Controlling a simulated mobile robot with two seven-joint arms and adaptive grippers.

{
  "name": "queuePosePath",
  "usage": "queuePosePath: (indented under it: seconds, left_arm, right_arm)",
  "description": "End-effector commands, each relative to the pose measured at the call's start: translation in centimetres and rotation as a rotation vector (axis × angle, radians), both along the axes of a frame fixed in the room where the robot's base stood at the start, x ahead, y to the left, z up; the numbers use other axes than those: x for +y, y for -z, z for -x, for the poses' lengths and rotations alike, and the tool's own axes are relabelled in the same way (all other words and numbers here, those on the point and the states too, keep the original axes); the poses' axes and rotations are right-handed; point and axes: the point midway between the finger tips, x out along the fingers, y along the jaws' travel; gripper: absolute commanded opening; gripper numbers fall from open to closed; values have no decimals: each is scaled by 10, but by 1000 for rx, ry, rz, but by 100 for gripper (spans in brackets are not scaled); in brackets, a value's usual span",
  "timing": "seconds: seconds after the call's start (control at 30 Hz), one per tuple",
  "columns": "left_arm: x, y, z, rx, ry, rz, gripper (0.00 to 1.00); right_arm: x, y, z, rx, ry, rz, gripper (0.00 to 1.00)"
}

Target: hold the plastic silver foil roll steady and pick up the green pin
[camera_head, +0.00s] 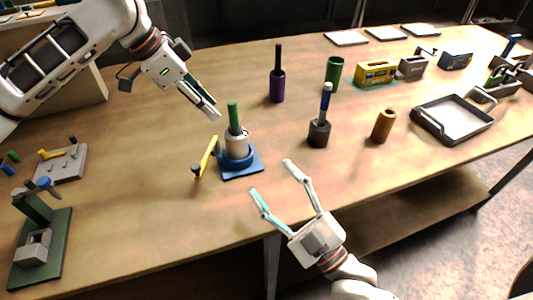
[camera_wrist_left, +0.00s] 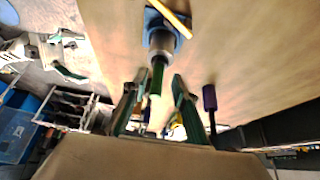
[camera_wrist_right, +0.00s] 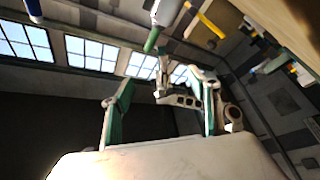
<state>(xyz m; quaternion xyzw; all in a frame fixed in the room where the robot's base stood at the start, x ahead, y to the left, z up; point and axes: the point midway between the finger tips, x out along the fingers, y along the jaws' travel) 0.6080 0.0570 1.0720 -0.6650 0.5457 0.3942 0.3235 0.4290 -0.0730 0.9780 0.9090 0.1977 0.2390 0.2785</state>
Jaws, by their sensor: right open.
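The silver foil roll (camera_head: 237,146) stands upright on a square blue base (camera_head: 250,168). The green pin (camera_head: 233,115) stands up out of its top. Both also show in the left wrist view, the roll (camera_wrist_left: 161,47) and the pin (camera_wrist_left: 157,76), and in the right wrist view, the roll (camera_wrist_right: 165,12) and the pin (camera_wrist_right: 151,41). My left gripper (camera_head: 212,111) is open and empty, up and to the left of the pin, pointing toward it. My right gripper (camera_head: 269,176) is open and empty, at the front right of the blue base. Neither gripper visibly touches the roll or pin.
A dark holder with a blue pin (camera_head: 319,132), a brown cylinder (camera_head: 383,125), a purple cylinder (camera_head: 277,86) and a green one (camera_head: 333,73) stand to the right. A tray (camera_head: 430,118) lies further right. The front table edge is close.

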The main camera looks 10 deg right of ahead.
Motion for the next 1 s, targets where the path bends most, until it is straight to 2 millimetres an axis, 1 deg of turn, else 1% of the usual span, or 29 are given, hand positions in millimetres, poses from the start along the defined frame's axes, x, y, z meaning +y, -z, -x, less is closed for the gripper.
queuePosePath:
  seconds: [0.1,0.3,0.43,0.53,0.6,0.73,0.9,1.0]
  left_arm:
    - [0,0,0,0,0,0,28]
    - [0,0,0,0,0,0,28]
    - [0,0,0,0,0,0,28]
    - [0,0,0,0,0,0,28]
    - [0,0,0,0,0,0,28]
    - [0,0,0,0,0,0,28]
    - [0,0,0,0,0,0,28]
    - [0,0,0,0,0,0,28]
  right_arm:
    - [15,-7,-12,-144,-12,157,60]
    - [38,-15,-33,-438,-10,463,60]
    - [46,-17,-49,-648,8,668,60]
    - [49,-17,-63,-814,28,824,60]
    - [49,-18,-74,-931,46,931,60]
    - [39,3,-97,-1168,88,1188,60]
    - [14,22,-130,-1455,147,1479,60]
    - [-1,29,-146,-1585,175,1606,60]
